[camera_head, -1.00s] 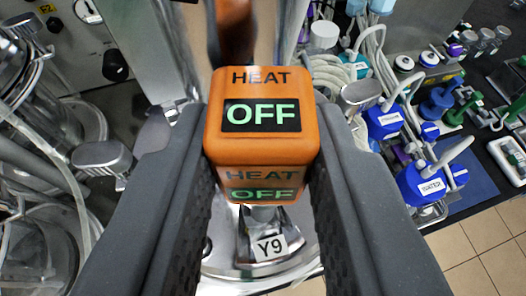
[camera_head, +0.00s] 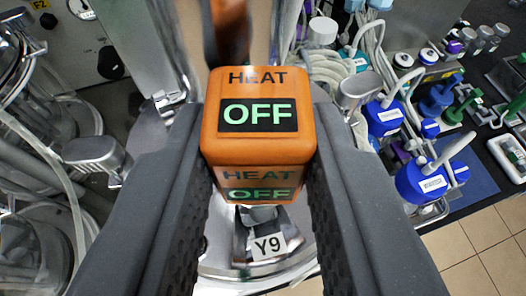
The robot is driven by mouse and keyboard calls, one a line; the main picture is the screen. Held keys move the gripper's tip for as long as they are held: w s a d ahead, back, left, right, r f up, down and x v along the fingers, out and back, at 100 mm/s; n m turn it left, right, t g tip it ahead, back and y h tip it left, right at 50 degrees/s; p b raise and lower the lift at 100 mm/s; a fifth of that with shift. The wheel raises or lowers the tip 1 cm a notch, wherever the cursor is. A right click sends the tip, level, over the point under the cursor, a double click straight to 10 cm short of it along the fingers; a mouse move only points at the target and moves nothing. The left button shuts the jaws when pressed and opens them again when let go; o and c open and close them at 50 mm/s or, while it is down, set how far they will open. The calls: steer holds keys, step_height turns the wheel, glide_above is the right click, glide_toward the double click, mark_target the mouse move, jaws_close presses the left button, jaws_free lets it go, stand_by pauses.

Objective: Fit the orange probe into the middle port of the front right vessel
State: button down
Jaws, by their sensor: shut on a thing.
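My gripper (camera_head: 258,190) is shut on the orange probe (camera_head: 222,147), its dark grey fingers pressing on both sides of the boxy orange head. The head reads "HEAT OFF" on its top and front faces. A blurred orange-brown part of it extends up the picture from the head. Below and behind the head is a shiny steel vessel (camera_head: 212,255) with a clamp and a white "Y9" label (camera_head: 267,246). The head and fingers cover much of the vessel top. The middle port cannot be made out, nor whether the probe touches it.
At left stand glass and steel vessel parts with clear tubing (camera_head: 55,155) and a metal clamp knob (camera_head: 97,154). At right, blue-capped bottles (camera_head: 421,183), coiled white tubes and a blue mat (camera_head: 470,180) crowd a dark bench. Tiled floor (camera_head: 485,245) shows at lower right.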

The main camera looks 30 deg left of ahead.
steer(key=shift+f+b, duration=0.85)
steer(key=shift+f, duration=0.15)
stand_by(0.9)
steer(key=shift+f, duration=0.35)
steer(key=shift+f+b, duration=1.15)
steer(key=shift+b, duration=0.05)
stand_by(0.9)
steer(key=c, duration=1.1)
jaws_free()
steer(key=shift+s, duration=0.1)
steer(key=b+v, duration=0.2)
steer(key=v, duration=1.1)
steer(key=shift+s+d, duration=0.25)
steer(key=shift+d, duration=0.05)
